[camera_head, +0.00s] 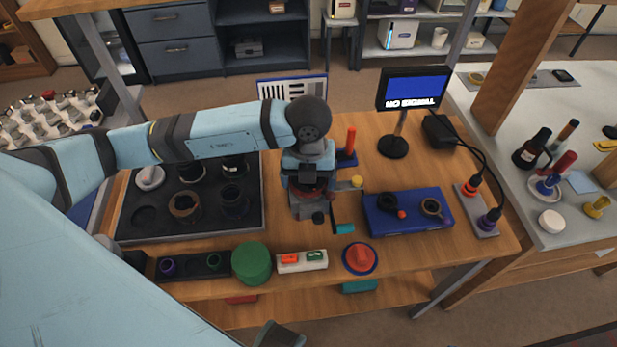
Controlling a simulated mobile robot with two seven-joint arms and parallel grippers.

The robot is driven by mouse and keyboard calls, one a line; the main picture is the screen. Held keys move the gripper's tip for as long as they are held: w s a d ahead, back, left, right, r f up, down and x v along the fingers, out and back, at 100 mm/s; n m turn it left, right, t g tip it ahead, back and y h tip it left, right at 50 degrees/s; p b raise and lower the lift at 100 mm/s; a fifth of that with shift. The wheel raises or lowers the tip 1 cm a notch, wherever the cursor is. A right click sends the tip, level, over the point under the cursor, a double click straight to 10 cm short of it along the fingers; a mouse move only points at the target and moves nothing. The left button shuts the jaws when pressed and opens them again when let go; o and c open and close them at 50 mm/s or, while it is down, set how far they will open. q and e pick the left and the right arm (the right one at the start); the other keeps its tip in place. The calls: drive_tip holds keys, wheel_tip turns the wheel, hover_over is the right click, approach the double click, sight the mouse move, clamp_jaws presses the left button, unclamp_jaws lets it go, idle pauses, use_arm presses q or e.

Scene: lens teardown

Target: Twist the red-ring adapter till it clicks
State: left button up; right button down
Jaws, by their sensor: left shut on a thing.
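My left gripper (309,190) points down over a small grey clamp-like stand (312,211) with a teal handle (345,229), in the middle of the wooden bench. It is shut on a dark part at the top of this stand. The jaws and wrist hide most of that part, so I cannot make out a red ring on it or tell how it is seated. No separate red-ring adapter can be picked out for certain elsewhere. My right gripper is not clearly in view.
A dark tray (125,218) with lens parts lies left of the stand. A blue tray (377,225) with small parts lies right. A monitor (414,88) reads "NO SIGNAL" behind. A green cylinder (252,262) and a red knob (360,257) stand along the front edge.

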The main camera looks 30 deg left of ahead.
use_arm(q)
drive_tip(key=shift+f+m+b, duration=0.1)
drive_tip(key=shift+m+b, duration=0.25)
drive_tip(key=shift+m, duration=0.55)
drive_tip(key=shift+m+b, duration=0.45)
drive_tip(key=shift+m, duration=0.05)
drive_tip(key=shift+c, duration=1.8)
drive_tip(key=o, duration=1.1)
